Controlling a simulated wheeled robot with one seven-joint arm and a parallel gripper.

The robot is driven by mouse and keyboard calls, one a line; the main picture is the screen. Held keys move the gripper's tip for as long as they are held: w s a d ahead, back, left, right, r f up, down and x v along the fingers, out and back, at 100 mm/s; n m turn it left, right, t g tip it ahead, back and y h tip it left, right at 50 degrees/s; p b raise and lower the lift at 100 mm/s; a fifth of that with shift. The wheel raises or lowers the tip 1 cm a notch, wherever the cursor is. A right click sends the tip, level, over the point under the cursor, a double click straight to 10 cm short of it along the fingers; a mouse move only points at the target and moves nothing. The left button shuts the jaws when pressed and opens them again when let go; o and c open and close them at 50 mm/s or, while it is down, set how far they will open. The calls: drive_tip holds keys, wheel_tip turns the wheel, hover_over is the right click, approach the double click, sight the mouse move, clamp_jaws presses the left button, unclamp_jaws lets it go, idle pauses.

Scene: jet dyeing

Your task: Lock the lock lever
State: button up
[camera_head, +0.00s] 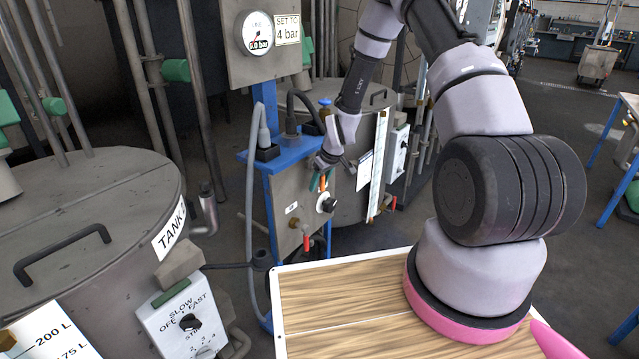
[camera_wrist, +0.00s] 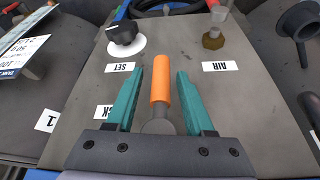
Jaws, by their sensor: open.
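The lock lever with an orange grip (camera_wrist: 160,82) stands out from a grey panel (camera_wrist: 215,95) in the wrist view. It lies between the two teal fingers of my gripper (camera_wrist: 160,95), with a gap visible on each side. My gripper is open around the lever and does not visibly pinch it. A partly hidden label ending in "CK" (camera_wrist: 103,112) is beside the left finger. In the head view my gripper (camera_head: 323,182) is at the front of the panel (camera_head: 290,195), and the orange grip shows small between the fingers.
A black knob (camera_wrist: 123,33) above a "SET" label and a brass fitting (camera_wrist: 213,38) above an "AIR" label are on the same panel. A red-handled valve (camera_head: 306,241) hangs below.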

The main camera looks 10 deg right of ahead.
clamp_jaws()
idle(1.3)
